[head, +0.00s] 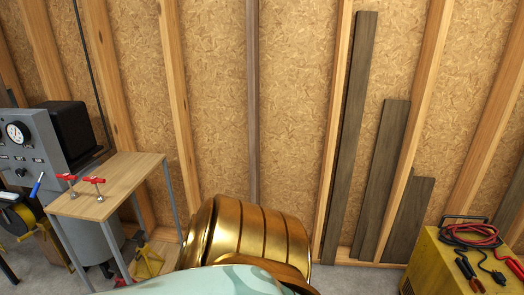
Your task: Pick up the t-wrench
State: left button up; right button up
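Two small upright items with red T-shaped tops stand on a small wooden-topped table (125,178) at the left. One red-topped item (66,178) is at the table's left edge. The other red-topped item (94,182) is just right of it. They are too small to tell whether either is the t-wrench. Neither of my grippers is in view.
A grey gauge panel (30,145) with a black box (72,132) stands left of the table. A yellow box (445,268) with red and black cables (470,236) is at the right. Grey boards (382,180) lean on the wall. A large gold ribbed shape fills the bottom centre.

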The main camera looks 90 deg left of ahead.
aim_at(67, 177)
jog(key=u, duration=4.2)
jog(key=i+l, duration=0.15)
jog(key=i, duration=0.35)
jog(key=i+l+z, duration=0.1)
jog(key=i, duration=0.35)
jog(key=l, duration=0.1)
